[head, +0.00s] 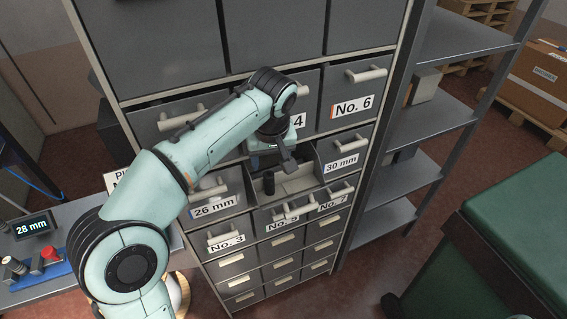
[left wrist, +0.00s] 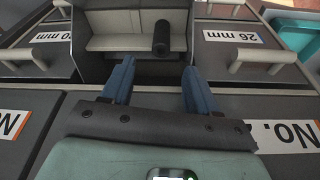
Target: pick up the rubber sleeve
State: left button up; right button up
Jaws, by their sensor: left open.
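The rubber sleeve (head: 269,184) is a small black cylinder that looks upright in an open drawer (head: 300,184) between the 26 mm and 30 mm drawers. In the left wrist view the sleeve (left wrist: 162,38) stands beyond the fingertips, toward the top of the picture, beside a pale stepped insert (left wrist: 115,42). My left gripper (head: 287,163) is above the back part of the open drawer, apart from the sleeve. In the left wrist view its two blue fingers (left wrist: 158,68) are spread, with nothing between them. My right gripper does not show.
Closed drawers with bar handles lie above and below. A metal shelf rack (head: 400,176) stands to the right. A green-topped piece (head: 520,225) is at lower right, with open floor between.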

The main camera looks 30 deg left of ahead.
aim_at(269, 175)
pick_arm(q)
jog(key=shift+s+x, duration=0.15)
jog(key=shift+x, duration=0.55)
jog(key=shift+s+x, duration=0.15)
jog(key=shift+x, duration=0.5)
jog(key=x, duration=0.4)
jog(key=shift+w+a+f+b, duration=0.15)
jog(key=shift+w+f+b, duration=0.05)
jog(key=shift+f+b, duration=0.15)
jog(key=shift+r, duration=0.1)
grip_shut()
